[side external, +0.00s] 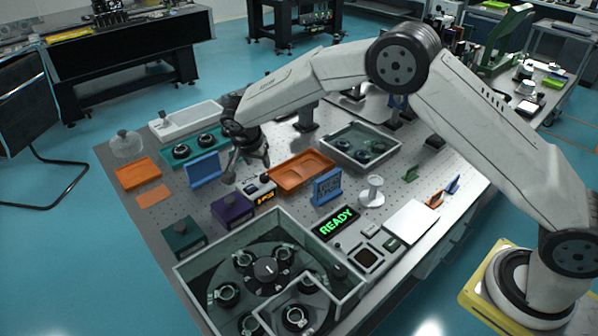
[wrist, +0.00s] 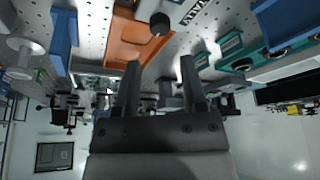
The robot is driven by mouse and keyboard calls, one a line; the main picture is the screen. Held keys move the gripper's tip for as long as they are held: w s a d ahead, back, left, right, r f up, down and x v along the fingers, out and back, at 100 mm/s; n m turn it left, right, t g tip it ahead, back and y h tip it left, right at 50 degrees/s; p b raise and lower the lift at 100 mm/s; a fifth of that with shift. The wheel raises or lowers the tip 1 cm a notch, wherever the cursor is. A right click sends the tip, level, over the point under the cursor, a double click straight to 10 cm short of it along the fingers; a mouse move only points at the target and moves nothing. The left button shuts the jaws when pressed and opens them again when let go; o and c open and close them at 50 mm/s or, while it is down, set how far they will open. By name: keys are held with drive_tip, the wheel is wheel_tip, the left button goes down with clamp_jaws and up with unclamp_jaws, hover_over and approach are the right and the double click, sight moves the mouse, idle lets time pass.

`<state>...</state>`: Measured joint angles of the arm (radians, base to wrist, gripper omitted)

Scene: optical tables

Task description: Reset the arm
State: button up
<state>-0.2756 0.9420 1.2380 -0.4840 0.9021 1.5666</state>
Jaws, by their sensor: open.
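My arm reaches from its base at the right across the optical table (side external: 400,210). My gripper (side external: 245,172) hangs over the left part of the table, close to a blue upright plate (side external: 203,168). In the wrist view my gripper (wrist: 160,63) shows two dark fingers standing apart with nothing held between them. The wrist picture looks upside down, with the table at its top. I cannot tell the exact height of the fingertips above the table.
An orange tray (side external: 300,172), a purple box (side external: 232,209) and a second blue plate (side external: 327,187) stand near the gripper. A teal holder (side external: 203,143) lies behind. A clear-walled carousel box (side external: 192,289) and a green "READY" display (side external: 336,224) are in front.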

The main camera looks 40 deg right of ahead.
drive_tip(key=shift+s+d, duration=0.1)
drive_tip(key=s+d+r+n+y, duration=0.1)
drive_tip(key=s+d+n, duration=0.2)
drive_tip(key=s, duration=0.7)
drive_tip(key=s+d+r+n+y, duration=0.1)
drive_tip(key=s+d+r+n, duration=0.1)
drive_tip(key=s, duration=0.8)
drive_tip(key=s+d+r+n+y, duration=0.1)
drive_tip(key=s+d+n, duration=0.3)
drive_tip(key=s, duration=0.6)
drive_tip(key=shift+s+d+r+n+y, duration=0.15)
drive_tip(key=shift+d+r+n+y, duration=0.2)
drive_tip(key=shift+n, duration=0.85)
